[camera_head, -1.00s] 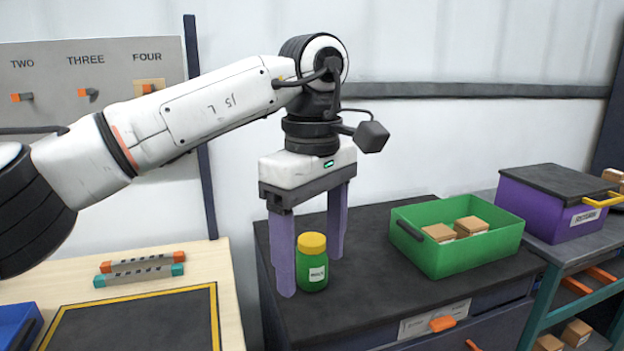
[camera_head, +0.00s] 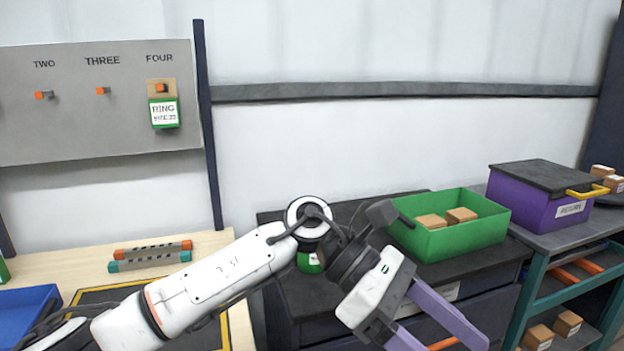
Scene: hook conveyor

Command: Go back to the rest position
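My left arm comes in from the lower left. My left gripper (camera_head: 450,341) is low at the bottom, right of centre, tilted down to the right in front of the dark cabinet. A green jar (camera_head: 308,266) stands on the dark cabinet top (camera_head: 290,297), mostly hidden behind the arm's wrist, apart from the fingers. My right gripper is not in view.
At left are a hook board (camera_head: 70,125) with a green-and-white tag (camera_head: 164,112) under FOUR, two bars (camera_head: 150,255) and a blue tray (camera_head: 20,318).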

